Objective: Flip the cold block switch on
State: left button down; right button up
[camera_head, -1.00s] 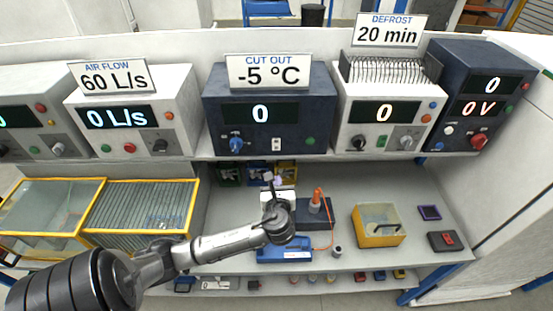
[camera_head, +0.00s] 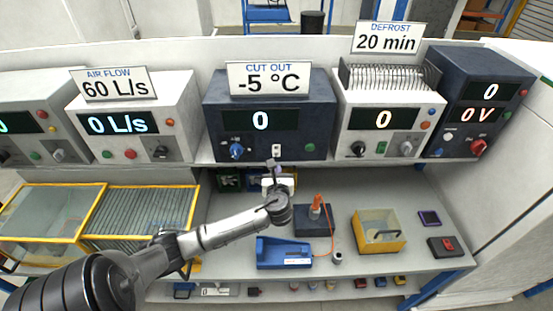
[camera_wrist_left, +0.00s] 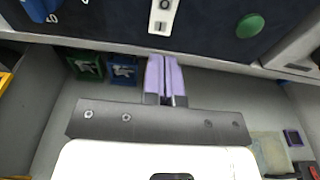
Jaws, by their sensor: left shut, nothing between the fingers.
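A white rocker switch (camera_head: 276,150) is on the lower front of the dark blue unit (camera_head: 211,107) under the "CUT OUT -5 °C" sign. My left gripper (camera_head: 277,166) is just below the switch in the head view. In the left wrist view its pale purple fingers (camera_wrist_left: 165,62) are together, empty, and point up towards the switch. The unit's display reads 0. My right gripper is not in view.
A blue knob (camera_head: 236,150) and a green button (camera_head: 310,147) flank the switch. The shelf edge (camera_head: 222,160) runs under the units. Below on the bench are a blue device (camera_head: 283,254), an orange-handled tool (camera_head: 316,205) and a yellow box (camera_head: 361,246).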

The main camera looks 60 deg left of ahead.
aim_at(277, 155)
pick_arm(q)
jog(key=x, duration=0.6)
jog(key=shift+w+a+f, duration=0.1)
jog(key=shift+a, duration=0.15)
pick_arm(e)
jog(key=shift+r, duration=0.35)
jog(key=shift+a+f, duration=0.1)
